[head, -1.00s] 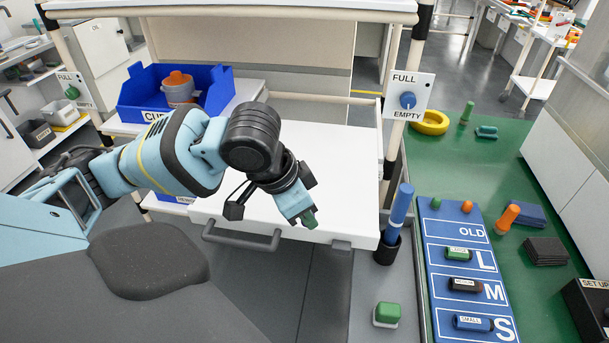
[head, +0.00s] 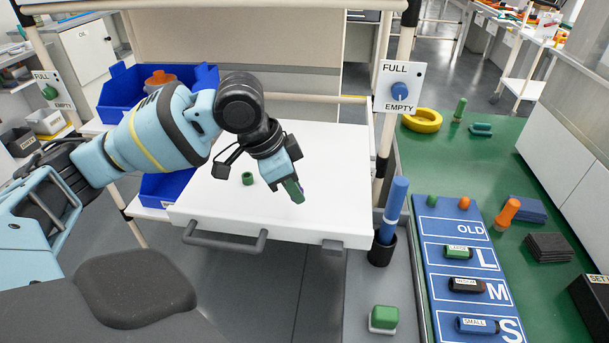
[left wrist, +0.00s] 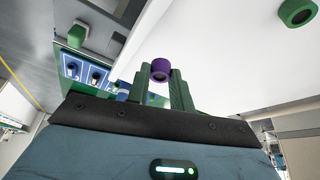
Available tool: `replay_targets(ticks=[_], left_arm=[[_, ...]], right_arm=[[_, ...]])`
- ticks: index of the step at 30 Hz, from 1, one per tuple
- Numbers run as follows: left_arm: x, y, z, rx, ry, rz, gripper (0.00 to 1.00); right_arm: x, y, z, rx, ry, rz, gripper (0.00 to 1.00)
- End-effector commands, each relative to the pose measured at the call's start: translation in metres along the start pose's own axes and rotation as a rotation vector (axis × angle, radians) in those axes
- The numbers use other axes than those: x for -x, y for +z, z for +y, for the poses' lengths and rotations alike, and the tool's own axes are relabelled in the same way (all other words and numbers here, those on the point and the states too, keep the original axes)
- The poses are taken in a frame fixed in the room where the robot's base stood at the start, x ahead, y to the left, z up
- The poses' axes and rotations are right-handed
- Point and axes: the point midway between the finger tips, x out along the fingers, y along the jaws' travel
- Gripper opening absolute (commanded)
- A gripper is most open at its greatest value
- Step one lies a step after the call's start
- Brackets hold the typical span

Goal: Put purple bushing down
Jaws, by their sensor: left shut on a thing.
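The purple bushing (left wrist: 160,70) is a short ring held between the green fingertips of my left gripper (left wrist: 163,78) in the left wrist view. In the head view my left gripper (head: 294,190) points down over the white drawer top (head: 335,190), and the bushing is almost wholly hidden by the fingers. I cannot tell the exact gap between the bushing and the white surface. A green bushing (head: 247,178) stands on the white surface to the left of the gripper; it also shows in the left wrist view (left wrist: 297,12). My right gripper is out of view.
The drawer has a grey handle (head: 224,240) at its front. Blue bins (head: 115,100) stand at the left. A blue peg in a black cup (head: 381,248) stands right of the drawer, beside a blue size board (head: 440,230) on a green table. The white surface is otherwise clear.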

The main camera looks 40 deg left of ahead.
Motion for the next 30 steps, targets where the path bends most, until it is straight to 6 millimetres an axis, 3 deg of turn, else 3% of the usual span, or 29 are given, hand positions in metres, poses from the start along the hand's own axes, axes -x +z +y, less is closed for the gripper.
replay_targets(ticks=[6, 12, 23, 30], left_arm=[[-0.013, -0.021, -0.038, 0.004, -0.001, 0.002, 0.00], [-0.021, -0.034, -0.063, 0.002, 0.000, 0.002, 0.00], [-0.027, -0.035, -0.070, 0.000, 0.000, -0.002, 0.00], [-0.053, -0.024, -0.070, -0.001, -0.001, -0.003, 0.00]], right_arm=[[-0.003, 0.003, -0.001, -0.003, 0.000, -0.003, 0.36], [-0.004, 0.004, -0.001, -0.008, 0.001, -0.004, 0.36], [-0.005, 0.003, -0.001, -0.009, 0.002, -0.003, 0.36], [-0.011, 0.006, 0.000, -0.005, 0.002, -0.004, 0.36]])
